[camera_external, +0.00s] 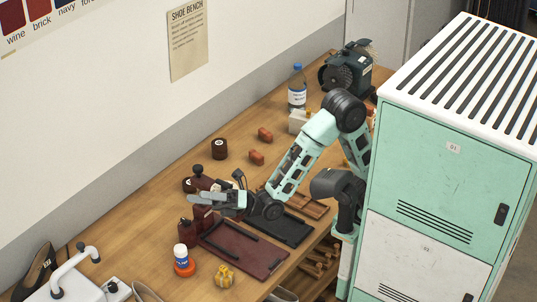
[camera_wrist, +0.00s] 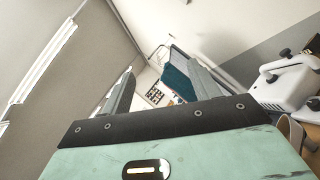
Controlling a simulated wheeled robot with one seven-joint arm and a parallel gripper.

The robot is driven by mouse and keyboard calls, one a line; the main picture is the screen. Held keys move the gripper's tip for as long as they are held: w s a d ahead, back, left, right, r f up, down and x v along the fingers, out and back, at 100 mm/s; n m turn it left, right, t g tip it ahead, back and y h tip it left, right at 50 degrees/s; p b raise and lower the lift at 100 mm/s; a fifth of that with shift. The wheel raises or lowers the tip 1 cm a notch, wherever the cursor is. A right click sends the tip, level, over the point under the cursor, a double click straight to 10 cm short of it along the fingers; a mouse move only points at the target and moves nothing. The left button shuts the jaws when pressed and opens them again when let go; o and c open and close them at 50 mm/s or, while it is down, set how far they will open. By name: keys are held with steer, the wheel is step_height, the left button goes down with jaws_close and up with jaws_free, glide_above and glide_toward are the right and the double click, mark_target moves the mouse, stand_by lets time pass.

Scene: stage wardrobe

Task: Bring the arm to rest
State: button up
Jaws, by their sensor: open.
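My mint-green arm reaches out from the right over the wooden bench. My gripper (camera_external: 204,201) is level with the bench top, pointing left, above the area of the dark red bottles (camera_external: 187,232). In the wrist view its two grey fingers stand apart (camera_wrist: 160,82), with only distant background between them. It is open and holds nothing that I can see. Whether it touches a bottle cannot be told from the outside view.
An orange-and-white bottle (camera_external: 183,264) and a yellow object (camera_external: 223,277) stand in front. A white machine (camera_external: 75,277) is at left. Bare bench shows behind, around brick-red blocks (camera_external: 265,135).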

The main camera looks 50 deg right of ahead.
step_height(320, 180, up, 5)
steer(key=s+m+g+p, duration=0.1)
steer(key=m, duration=0.1)
steer(key=w+d+f+m+g+h+p, duration=0.1)
steer(key=d+f+m+g+h+p, duration=0.45)
steer(key=f+m+h, duration=0.75)
steer(key=s+d+f+m+g+h+b, duration=0.2)
steer(key=d+f+m, duration=0.5)
steer(key=d, duration=0.6)
steer(key=s+d+f+m+g+h+b, duration=0.3)
steer(key=d+f+m, duration=0.5)
steer(key=d+f, duration=0.4)
steer(key=s+d+h+b, duration=0.1)
steer(key=s+d+b, duration=0.1)
steer(key=s, duration=0.1)
steer(key=shift+d+m+g, duration=0.3)
steer(key=shift+g, duration=0.05)
steer(key=shift+s, duration=0.1)
